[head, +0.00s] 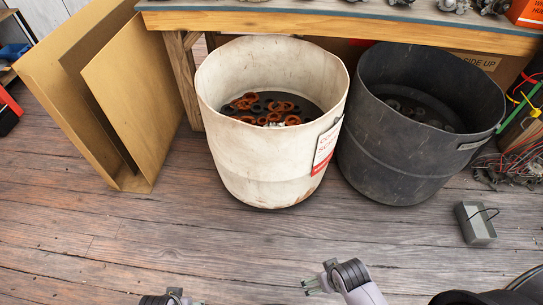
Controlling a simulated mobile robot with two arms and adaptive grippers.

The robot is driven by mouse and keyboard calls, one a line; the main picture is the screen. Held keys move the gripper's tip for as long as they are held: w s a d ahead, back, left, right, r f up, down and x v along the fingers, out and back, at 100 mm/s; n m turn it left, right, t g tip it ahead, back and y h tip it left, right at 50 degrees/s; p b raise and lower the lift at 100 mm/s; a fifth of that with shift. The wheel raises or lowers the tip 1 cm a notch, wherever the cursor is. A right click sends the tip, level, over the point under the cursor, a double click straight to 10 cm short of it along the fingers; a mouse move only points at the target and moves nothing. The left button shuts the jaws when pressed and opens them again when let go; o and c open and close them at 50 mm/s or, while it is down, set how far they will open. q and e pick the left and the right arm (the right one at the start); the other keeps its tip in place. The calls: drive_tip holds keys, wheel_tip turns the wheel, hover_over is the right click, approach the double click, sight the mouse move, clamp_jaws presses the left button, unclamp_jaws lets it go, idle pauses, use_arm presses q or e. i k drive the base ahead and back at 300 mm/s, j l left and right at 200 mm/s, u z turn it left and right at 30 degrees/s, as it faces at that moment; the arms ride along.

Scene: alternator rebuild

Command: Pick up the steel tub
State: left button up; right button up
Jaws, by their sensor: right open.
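A dark grey tub (398,158) stands upright on the floor at right of centre, with several dull, dark parts in its bottom; it looks like the steel tub. A pale handle or tag (473,145) is on its right side. A white tub (262,170) stands close at its left, with orange and black ring-like parts inside and a red-and-white label on its side. My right gripper (312,283) is at the bottom centre, open and empty, well in front of both tubs. My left gripper (177,298) barely shows at the bottom edge; its fingers are unclear.
A wooden bench (340,24) runs behind and above the tubs. An open cardboard box (130,100) stands at left. A small grey box (475,222) lies on the floor at right, near a crate with wires (522,150). The plank floor in front is clear.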

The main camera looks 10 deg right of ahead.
sight(477, 227)
drive_tip(key=z, duration=2.3)
